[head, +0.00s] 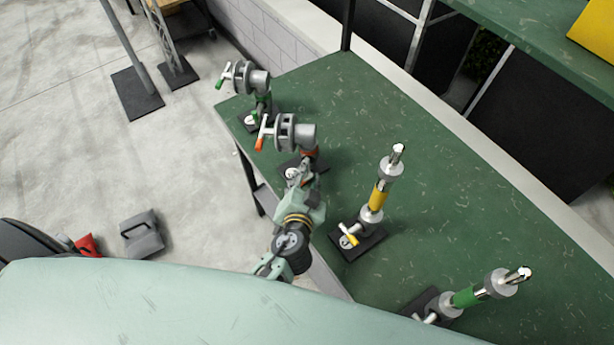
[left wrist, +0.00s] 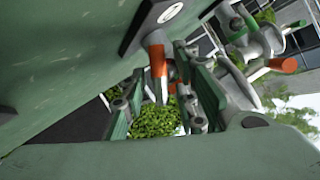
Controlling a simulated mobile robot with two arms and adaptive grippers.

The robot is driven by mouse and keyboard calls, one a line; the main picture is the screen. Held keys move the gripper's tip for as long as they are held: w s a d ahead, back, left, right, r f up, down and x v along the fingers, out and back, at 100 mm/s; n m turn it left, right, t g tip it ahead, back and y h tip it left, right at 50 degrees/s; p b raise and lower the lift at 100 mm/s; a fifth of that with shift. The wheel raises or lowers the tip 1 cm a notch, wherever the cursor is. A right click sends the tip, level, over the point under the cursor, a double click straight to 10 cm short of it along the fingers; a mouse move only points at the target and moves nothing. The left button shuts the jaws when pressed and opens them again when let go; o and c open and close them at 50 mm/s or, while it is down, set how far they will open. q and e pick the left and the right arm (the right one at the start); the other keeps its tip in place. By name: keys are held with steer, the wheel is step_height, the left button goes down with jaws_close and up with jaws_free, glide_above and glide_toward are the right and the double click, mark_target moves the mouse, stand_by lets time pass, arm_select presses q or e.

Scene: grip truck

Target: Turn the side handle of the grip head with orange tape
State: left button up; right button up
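The grip head with orange tape (head: 306,134) stands on a dark base plate at the left edge of the green table. Its side handle (head: 261,134) has an orange tip and points left over the edge. My left gripper (head: 301,176) is low beside this stand, on the near side. In the left wrist view, the orange-taped post (left wrist: 158,58) shows just beyond the parted fingers of my left gripper (left wrist: 165,100). The orange handle tip (left wrist: 283,65) is at the right, outside the fingers. Contact with the post cannot be told. My right gripper is out of view.
A grip head with green tape (head: 250,78) stands behind the orange one. A yellow-taped stand (head: 379,193) and another green-taped stand (head: 468,297) are to the right. The table's middle (head: 335,95) is clear. A shelf overhangs at upper right.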

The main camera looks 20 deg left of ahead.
arm_select(q)
jaws_close()
steer(key=shift+f+n+b, duration=0.25)
steer(key=shift+n+b, duration=0.05)
steer(key=shift+b, duration=0.45)
steer(key=shift+a+r+n+h+b, duration=0.1)
steer(key=shift+r+n+h+b, duration=0.1)
steer(key=shift+n+h+b, duration=0.25)
steer(key=shift+o, duration=0.7)
jaws_free()
steer(key=shift+r, duration=0.1)
